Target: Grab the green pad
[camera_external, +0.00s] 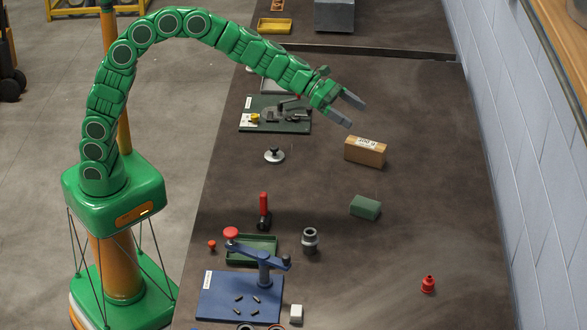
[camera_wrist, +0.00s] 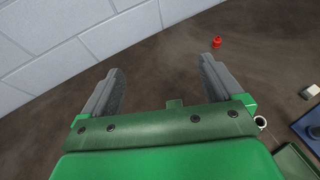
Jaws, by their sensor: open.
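The green pad (camera_external: 365,207) is a small dark green block lying on the dark bench, right of the middle. A wooden block with a label lies just behind it. My gripper (camera_external: 356,115) is open and empty above the bench, farther back than the pad and apart from it. In the wrist view the two grey fingers of my gripper (camera_wrist: 161,66) are spread wide with only bare bench and wall between them. I cannot make out the pad in the wrist view; the gripper body may hide it.
The wooden block (camera_external: 365,151) stands between my gripper and the pad. A blue fixture (camera_external: 240,297), green tray (camera_external: 251,249) and grey fitting (camera_external: 310,240) stand front left. A wall (camera_external: 520,150) runs along the right.

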